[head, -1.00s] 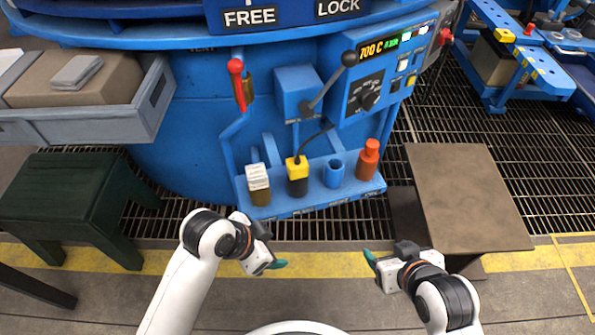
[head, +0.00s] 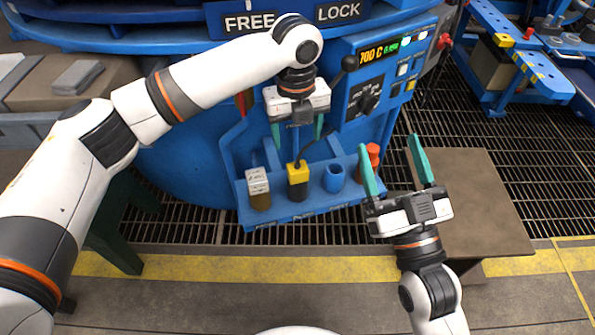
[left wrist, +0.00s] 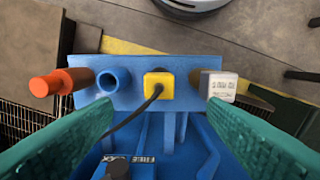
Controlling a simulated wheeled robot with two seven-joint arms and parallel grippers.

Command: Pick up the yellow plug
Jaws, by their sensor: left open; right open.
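The yellow plug (head: 297,172) stands upright on the blue shelf (head: 292,211), its lower part black and a dark cable running up from it. In the left wrist view the yellow plug (left wrist: 159,87) lies ahead, in the gap between the two green fingers. My left gripper (head: 297,145) is open and empty, pointing down above and behind the plug, apart from it. My right gripper (head: 390,160) is open and empty, pointing up in the picture near the orange-red plug at the shelf's right end.
A white plug (head: 257,182) stands left of the yellow one. A blue empty socket (head: 334,177) and an orange-red plug (head: 373,153) stand to its right. A control box (head: 372,80) is behind. A brown table (head: 480,200) is at right, a dark green stool (head: 125,240) at left.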

